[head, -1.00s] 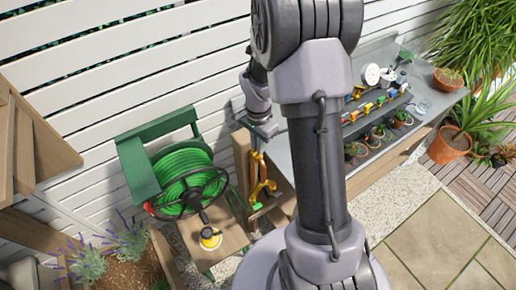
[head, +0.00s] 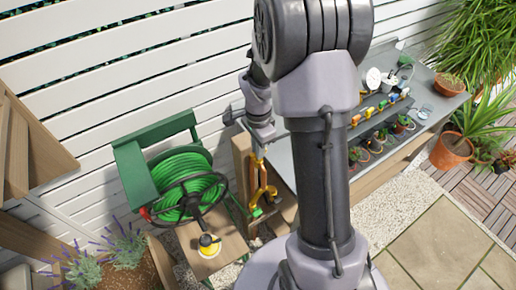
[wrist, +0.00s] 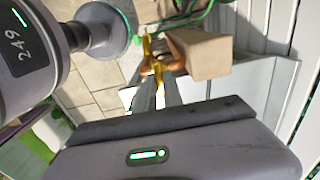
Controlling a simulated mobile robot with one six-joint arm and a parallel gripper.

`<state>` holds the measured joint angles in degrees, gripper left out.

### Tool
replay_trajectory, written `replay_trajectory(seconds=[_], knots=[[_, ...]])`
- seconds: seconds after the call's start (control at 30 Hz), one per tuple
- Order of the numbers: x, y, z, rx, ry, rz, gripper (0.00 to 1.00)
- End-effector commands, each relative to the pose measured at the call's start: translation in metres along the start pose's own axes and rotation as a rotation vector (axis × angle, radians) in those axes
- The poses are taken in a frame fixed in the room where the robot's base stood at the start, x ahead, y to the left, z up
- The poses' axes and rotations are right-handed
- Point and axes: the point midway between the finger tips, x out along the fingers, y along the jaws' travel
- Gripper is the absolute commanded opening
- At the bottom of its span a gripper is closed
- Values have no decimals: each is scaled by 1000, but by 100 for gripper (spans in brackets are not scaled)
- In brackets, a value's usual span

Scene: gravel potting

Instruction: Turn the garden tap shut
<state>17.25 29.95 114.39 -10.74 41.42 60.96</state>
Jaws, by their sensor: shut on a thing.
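The garden tap (head: 262,190) is a yellow and copper-orange fitting beside the wooden post, with a green piece at its lower end in the head view. In the wrist view its yellow part (wrist: 147,48) and orange part (wrist: 176,46) show just beyond my fingers. My gripper (head: 259,150) reaches down to the top of the tap. In the wrist view my gripper (wrist: 159,80) is shut on the yellow tap handle, whose held part is mostly hidden between the fingertips. How far the handle is turned cannot be told.
The wooden post (head: 241,160) stands close to the tap. A grey bench (head: 425,103) with potted plants is on the right. Paving (head: 430,240) is clear at front right.

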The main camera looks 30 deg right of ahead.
Motion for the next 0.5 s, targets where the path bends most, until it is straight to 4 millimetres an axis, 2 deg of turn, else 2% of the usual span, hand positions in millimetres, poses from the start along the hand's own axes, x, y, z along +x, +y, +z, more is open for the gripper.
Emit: replay_trajectory(seconds=[0.07, 0.1, 0.2, 0.5], knots=[[-1, -1, 0, 2, 1, -3, 0], [-1, -1, 0, 2, 1, -3, 18], [-1, -1, 0, 1, 0, -2, 34], [-2, 0, 0, 0, 0, -1, 34]])
